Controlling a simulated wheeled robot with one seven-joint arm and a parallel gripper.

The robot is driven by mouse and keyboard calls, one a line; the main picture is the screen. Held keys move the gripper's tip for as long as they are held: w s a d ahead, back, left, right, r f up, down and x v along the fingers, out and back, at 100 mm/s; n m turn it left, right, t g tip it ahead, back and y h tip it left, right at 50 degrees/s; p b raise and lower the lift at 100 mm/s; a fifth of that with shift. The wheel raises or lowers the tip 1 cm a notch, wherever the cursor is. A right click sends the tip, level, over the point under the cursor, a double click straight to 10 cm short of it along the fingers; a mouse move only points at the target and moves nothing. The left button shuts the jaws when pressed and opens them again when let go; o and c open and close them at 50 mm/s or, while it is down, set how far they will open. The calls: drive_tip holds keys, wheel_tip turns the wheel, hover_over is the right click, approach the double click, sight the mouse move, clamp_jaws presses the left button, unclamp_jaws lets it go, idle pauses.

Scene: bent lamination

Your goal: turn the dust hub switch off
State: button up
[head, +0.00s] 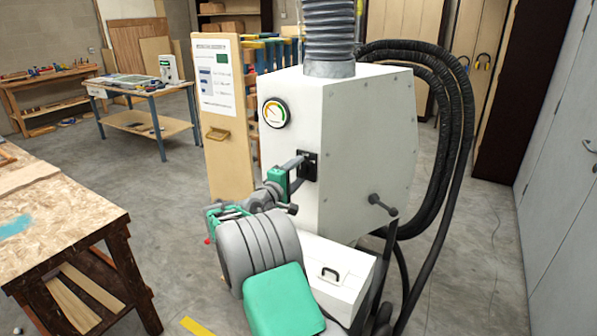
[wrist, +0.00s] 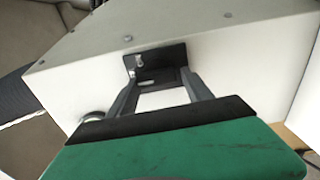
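The dust hub (head: 345,130) is a large white cabinet with a gauge and a ribbed duct on top. Its switch (head: 311,158) is a black plate on the front face, partly covered by my gripper. In the wrist view the black switch plate (wrist: 156,58) shows a small pale lever near its left side; I cannot tell whether it is on or off. My gripper (head: 304,167) is open, its two grey fingers apart at the plate. In the wrist view the fingers of my gripper (wrist: 160,76) reach to either side of the plate's lower part, with nothing held between them; contact is unclear.
A round gauge (head: 276,113) sits above the switch. A handle with a black knob (head: 382,204) sticks out on the hub's right side. Black hoses (head: 455,130) hang behind. A wooden workbench (head: 60,220) stands at left, with open floor between.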

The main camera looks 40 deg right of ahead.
drive_tip(key=o, duration=0.3)
drive_tip(key=shift+r, duration=0.1)
drive_tip(key=b+v, duration=0.2)
drive_tip(key=v, duration=0.5)
drive_tip(key=shift+s+a, duration=0.15)
drive_tip(key=shift+a, duration=0.2)
drive_tip(key=s+a+f+m+y, duration=0.25)
drive_tip(key=a+y, duration=0.25)
drive_tip(key=a, duration=0.3)
drive_tip(key=s+a+f+m+y, duration=0.1)
drive_tip(key=s+a+f+y, duration=0.35)
drive_tip(key=a, duration=0.25)
drive_tip(key=s+a+f+g+y, duration=0.1)
drive_tip(key=s+a+f+y, duration=0.2)
drive_tip(key=s+a, duration=0.5)
drive_tip(key=s+a+f+g+y, duration=0.1)
drive_tip(key=s+a+y, duration=0.3)
drive_tip(key=s+a, duration=0.5)
drive_tip(key=shift+a+f+g, duration=0.4)
drive_tip(key=shift+a+f, duration=0.45)
drive_tip(key=shift+a, duration=0.3)
